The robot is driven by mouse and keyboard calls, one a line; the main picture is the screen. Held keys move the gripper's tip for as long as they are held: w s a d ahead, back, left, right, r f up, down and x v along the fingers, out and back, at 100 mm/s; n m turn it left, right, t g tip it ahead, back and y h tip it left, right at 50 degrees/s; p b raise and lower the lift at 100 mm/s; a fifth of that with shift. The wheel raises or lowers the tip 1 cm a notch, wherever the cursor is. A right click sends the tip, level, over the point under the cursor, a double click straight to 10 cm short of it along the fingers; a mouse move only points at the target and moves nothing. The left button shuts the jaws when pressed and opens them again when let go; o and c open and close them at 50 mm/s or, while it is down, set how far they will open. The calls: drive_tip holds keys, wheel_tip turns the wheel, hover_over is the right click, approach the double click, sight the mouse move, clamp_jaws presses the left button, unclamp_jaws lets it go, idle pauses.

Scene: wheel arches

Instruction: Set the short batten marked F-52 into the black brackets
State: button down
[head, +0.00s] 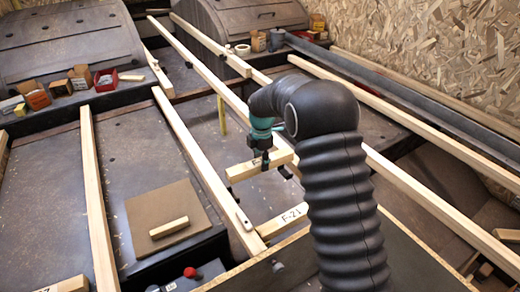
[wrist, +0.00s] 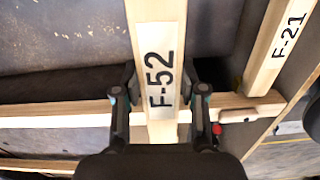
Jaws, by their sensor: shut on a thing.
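The short batten F-52 (wrist: 158,75) is pale wood with a white label. My gripper (wrist: 160,98) is shut on it, one black finger on each side. In the head view my gripper (head: 262,157) holds the batten (head: 240,172) level between two long rails, apparently above the floor. In the wrist view the batten passes over a long rail (wrist: 65,114); I cannot tell the gap between them. A small dark piece (head: 285,172) shows by the batten's right end, perhaps a black bracket. The brackets are otherwise hidden or too small to tell.
Batten F-21 (head: 290,217) spans the rails nearer me; it also shows in the wrist view (wrist: 285,40). The left rail (head: 190,150) carries a small wooden block (head: 243,221). A brown board (head: 165,215) with a loose wood piece (head: 169,227) lies left. Wheel arches (head: 70,45) stand behind.

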drive_tip(key=shift+w+a+n, duration=0.3)
drive_tip(key=shift+w, duration=0.05)
drive_tip(key=shift+a+f+b, duration=0.1)
drive_tip(key=shift+f+b, duration=0.4)
drive_tip(key=shift+f, duration=0.2)
wheel_tip(320, 180, down, 7)
drive_tip(key=b, duration=0.4)
drive_tip(key=shift+f, duration=0.1)
drive_tip(key=c, duration=0.6)
unclamp_jaws()
drive_tip(key=shift+s, duration=0.1)
wheel_tip(320, 180, up, 12)
drive_tip(key=shift+r, duration=0.1)
idle(0.4)
